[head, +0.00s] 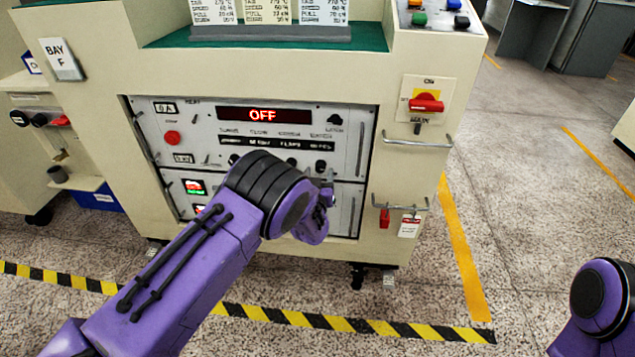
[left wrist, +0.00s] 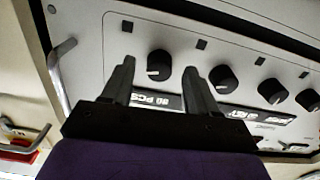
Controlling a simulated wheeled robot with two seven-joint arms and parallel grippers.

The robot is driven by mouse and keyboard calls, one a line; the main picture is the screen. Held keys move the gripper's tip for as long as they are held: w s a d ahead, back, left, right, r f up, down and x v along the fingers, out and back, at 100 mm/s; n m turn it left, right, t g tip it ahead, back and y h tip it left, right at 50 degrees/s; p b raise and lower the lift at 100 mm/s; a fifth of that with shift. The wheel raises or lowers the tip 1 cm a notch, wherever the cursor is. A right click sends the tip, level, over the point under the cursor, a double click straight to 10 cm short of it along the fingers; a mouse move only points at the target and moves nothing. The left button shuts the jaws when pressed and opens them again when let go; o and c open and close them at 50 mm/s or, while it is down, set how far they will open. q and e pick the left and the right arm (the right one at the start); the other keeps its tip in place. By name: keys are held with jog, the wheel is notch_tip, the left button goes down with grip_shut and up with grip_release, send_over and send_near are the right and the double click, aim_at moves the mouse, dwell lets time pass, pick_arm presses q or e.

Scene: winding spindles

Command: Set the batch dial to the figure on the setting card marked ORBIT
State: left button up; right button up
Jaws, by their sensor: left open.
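The dial panel (head: 345,140) is on the front of the cream machine. My left gripper (head: 325,190) is in front of its right part, mostly hidden by my wrist. In the left wrist view, my left gripper (left wrist: 159,68) is open, its fingers on either side of a black knob (left wrist: 159,64) with a pale pointer mark. A window reading "80 PCS" (left wrist: 158,101) lies beside this knob; I take it as the batch dial. I cannot tell whether the fingers touch it. Three setting cards (head: 268,12) stand on top, headings cut off, so ORBIT cannot be picked out.
A red display (head: 262,115) reads OFF. More black knobs (left wrist: 222,78) sit close beside the gripper. A red main switch (head: 427,104) is at the right.

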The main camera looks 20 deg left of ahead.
pick_arm(q)
jog(key=p+v, duration=0.1)
jog(key=v, duration=0.8)
jog(key=shift+r, duration=0.1)
jog(key=s+a+f+n+g, duration=0.1)
jog(key=s+a+f+g, duration=0.2)
jog(key=s+f, duration=0.35)
jog(key=s+a+f+g, duration=0.3)
jog(key=s+f, duration=0.3)
jog(key=s, duration=0.2)
jog(key=s+a+f+n+g+h, duration=0.1)
jog(key=s+f+g, duration=0.25)
jog(key=s, duration=0.85)
jog(key=s+a+f+n+g, duration=0.1)
jog(key=s+f+g, duration=0.25)
jog(key=s, duration=0.85)
notch_tip(320, 180, up, 19)
jog(key=s+g+p, duration=0.1)
jog(key=s+p, duration=0.1)
jog(key=p, duration=1.7)
jog(key=shift+s+n+p, duration=0.2)
jog(key=shift+n+p, duration=0.1)
